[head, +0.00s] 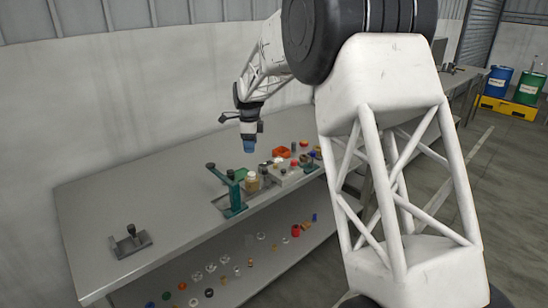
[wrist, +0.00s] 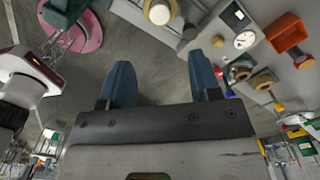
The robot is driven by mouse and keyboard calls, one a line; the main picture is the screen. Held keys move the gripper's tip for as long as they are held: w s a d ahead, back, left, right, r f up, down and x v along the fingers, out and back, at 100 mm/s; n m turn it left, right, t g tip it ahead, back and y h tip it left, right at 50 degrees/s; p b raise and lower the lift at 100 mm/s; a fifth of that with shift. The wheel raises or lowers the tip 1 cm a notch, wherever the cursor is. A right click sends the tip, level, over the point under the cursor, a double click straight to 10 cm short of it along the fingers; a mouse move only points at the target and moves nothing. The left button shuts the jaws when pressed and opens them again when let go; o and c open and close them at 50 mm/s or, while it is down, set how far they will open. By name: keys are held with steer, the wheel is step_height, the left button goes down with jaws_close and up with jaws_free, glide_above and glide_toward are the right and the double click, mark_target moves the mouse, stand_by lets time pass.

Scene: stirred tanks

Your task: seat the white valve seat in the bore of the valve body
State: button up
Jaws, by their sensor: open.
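My gripper (head: 249,147) hangs above the bench, pointing down, with its blue fingers above the area of the green press. In the wrist view its two blue fingers (wrist: 161,80) stand apart with nothing between them. A brass-coloured round part with a pale white top (head: 252,181) stands beside the green press; it looks like the valve body. The wrist view shows this part (wrist: 159,11) at the top edge, beyond the fingertips and apart from them. I cannot tell whether its white top is the valve seat. No separate white valve seat can be made out.
The green press (head: 236,194) stands near the bench's front edge. A pale box with a gauge (wrist: 244,40) and an orange bin (wrist: 287,32) lie to the right among small parts. A dark clamp-like fixture (head: 130,241) sits at left. The bench (head: 130,195) between is clear.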

steer(key=shift+r, duration=0.1)
steer(key=s+d+r+n+t, duration=0.1)
steer(key=s+d+r+n, duration=0.4)
steer(key=s+d, duration=0.6)
steer(key=s+d+r+n, duration=0.3)
steer(key=s+d+r, duration=0.55)
steer(key=s, duration=0.45)
steer(key=s+d+f+n, duration=0.2)
steer(key=s+d+n, duration=0.1)
steer(key=s, duration=0.8)
steer(key=s+d+f+n+t, duration=0.1)
steer(key=s+d, duration=0.4)
steer(key=s, duration=0.6)
steer(key=s+d+f+n, duration=0.4)
steer(key=s+n, duration=0.1)
steer(key=s, duration=0.6)
steer(key=shift+d+n+t, duration=0.3)
steer(key=shift+n, duration=0.1)
